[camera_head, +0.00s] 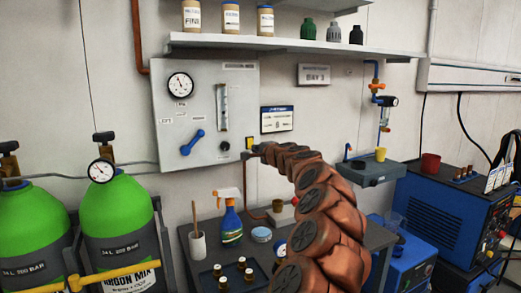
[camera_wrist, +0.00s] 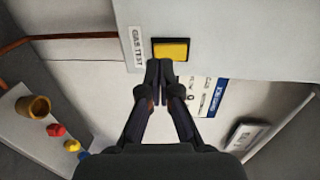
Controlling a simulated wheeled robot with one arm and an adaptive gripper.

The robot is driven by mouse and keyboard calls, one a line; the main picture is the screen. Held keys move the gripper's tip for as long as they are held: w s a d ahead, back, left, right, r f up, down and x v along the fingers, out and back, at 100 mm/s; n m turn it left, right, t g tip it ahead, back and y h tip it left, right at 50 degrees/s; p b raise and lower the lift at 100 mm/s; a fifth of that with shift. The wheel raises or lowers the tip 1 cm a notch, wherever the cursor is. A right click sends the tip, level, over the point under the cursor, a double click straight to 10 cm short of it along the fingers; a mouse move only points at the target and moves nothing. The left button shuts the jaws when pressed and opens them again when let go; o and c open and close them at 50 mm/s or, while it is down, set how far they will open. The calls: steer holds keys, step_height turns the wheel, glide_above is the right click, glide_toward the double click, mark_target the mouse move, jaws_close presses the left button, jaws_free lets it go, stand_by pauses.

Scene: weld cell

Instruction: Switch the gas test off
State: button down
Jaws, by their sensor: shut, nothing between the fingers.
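The grey gas panel (camera_head: 208,85) is on the wall with a round gauge, a flow tube and a blue lever (camera_head: 192,143). At its lower right corner is a yellow switch (camera_head: 249,143). In the wrist view the yellow switch (camera_wrist: 171,50) sits in a dark frame beside a "GAS TEST" label (camera_wrist: 138,50). My gripper (camera_wrist: 159,66) is shut and empty, its fingertips at the switch's near edge in the picture. I cannot tell whether they touch it. Which way the switch is set is not clear. In the head view my arm hides most of my gripper.
Green gas cylinders (camera_head: 120,225) stand at the left. A dark bench (camera_head: 205,250) below holds a spray bottle (camera_head: 230,220), a brush pot and small bottles. A wall shelf (camera_head: 290,45) is above. A blue welder (camera_head: 445,210) stands at the right.

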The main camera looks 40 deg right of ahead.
mark_target(251, 143)
steer(key=shift+p+x, duration=0.35)
steer(key=shift+x, duration=1.2)
steer(key=shift+r, duration=0.1)
steer(key=shift+w+d+b, duration=0.1)
steer(key=shift+d+b, duration=0.05)
steer(key=shift+b, duration=0.35)
